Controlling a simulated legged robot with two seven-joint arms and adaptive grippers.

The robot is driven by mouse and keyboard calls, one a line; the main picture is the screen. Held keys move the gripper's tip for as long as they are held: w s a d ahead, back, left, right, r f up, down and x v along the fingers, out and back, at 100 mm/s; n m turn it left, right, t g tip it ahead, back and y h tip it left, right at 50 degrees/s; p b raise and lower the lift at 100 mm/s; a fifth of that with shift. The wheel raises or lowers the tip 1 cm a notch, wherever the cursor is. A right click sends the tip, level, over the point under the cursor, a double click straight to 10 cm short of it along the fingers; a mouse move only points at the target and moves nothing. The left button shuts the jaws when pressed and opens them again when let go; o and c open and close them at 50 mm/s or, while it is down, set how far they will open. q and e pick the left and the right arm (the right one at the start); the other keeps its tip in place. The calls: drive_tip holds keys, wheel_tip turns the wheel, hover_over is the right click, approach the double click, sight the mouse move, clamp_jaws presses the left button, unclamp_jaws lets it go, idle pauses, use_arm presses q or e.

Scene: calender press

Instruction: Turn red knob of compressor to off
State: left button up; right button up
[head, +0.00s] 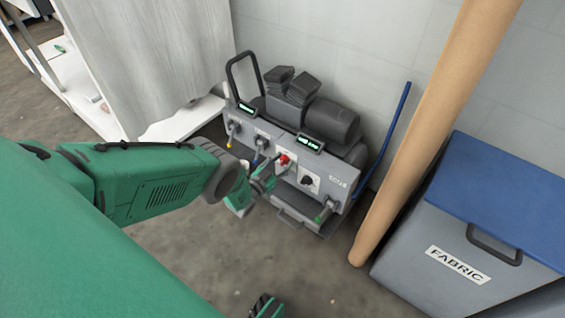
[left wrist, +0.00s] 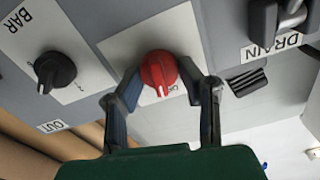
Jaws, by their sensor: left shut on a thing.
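The compressor (head: 262,134) is a grey unit against the wall with a sloping front panel. Its red knob (head: 284,159) sits mid-panel, and in the left wrist view the red knob (left wrist: 158,67) is on a light plate whose small lettering I cannot read fully. My left gripper (head: 274,170) is at the panel. In the left wrist view my left gripper (left wrist: 161,80) has its fingers on both sides of the red knob, shut on it. The knob's ridge points towards the gripper's palm.
A black knob (left wrist: 56,72) marked OUT is beside the red one, and a DRAIN valve (left wrist: 278,22) is on the other side. A cardboard tube (head: 430,130) and a FABRIC bin (head: 470,235) stand to the right. A white cabinet (head: 145,55) is at left.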

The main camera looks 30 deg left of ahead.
use_arm(q)
drive_tip(key=shift+s+f+n, duration=0.2)
drive_tip(key=shift+f+n, duration=0.05)
drive_tip(key=shift+n, duration=0.75)
drive_tip(key=o, duration=1.1)
drive_tip(key=shift+w+r, duration=0.1)
drive_tip(key=s, duration=0.8)
drive_tip(key=s+a, duration=0.1)
drive_tip(key=s, duration=0.3)
